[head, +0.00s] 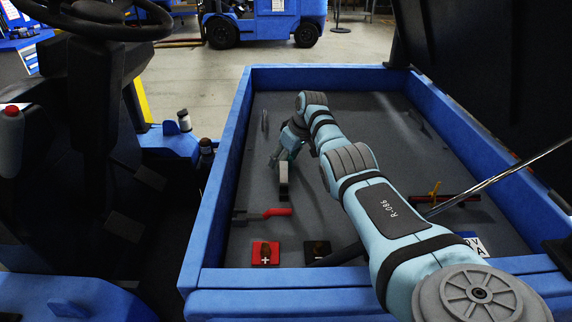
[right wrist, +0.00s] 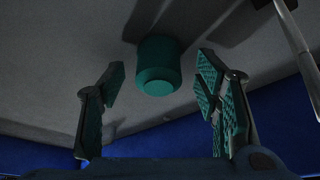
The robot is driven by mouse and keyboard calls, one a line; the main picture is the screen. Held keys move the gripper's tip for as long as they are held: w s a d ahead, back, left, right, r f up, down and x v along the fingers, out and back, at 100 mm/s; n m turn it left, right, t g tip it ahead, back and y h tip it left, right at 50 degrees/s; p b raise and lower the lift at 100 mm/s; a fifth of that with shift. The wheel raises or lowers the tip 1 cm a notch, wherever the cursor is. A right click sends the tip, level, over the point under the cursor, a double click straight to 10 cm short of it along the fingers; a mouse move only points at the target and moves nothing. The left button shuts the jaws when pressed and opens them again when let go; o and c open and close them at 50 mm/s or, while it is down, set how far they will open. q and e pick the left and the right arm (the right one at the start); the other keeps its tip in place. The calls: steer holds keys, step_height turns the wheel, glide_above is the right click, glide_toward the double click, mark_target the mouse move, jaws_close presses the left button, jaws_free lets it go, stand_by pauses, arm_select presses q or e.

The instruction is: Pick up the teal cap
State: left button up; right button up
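The teal cap (right wrist: 158,66) shows in the right wrist view as a short round cylinder against a grey surface. My right gripper (right wrist: 163,84) is open, with one finger on each side of the cap and a visible gap to both. The cap looks a little beyond the fingertips; nothing is held. In the head view, the right gripper (head: 283,152) is over the grey floor of the blue-walled bay, partly hidden by its own wrist. I cannot pick out the cap surely in the head view. My left gripper is in neither view.
Blue walls (head: 216,180) surround the bay, with a raised dark lid (head: 490,70) at right. An upright block (head: 283,182), a red-handled lever (head: 277,212), red plus terminal (head: 265,254) and dark terminal (head: 317,251) are near the arm. A metal rod (head: 500,178) crosses at right.

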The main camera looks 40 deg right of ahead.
steer(key=c, duration=0.9)
step_height(320, 180, up, 20)
steer(key=p, duration=0.6)
step_height(320, 180, down, 9)
steer(key=b, duration=0.8)
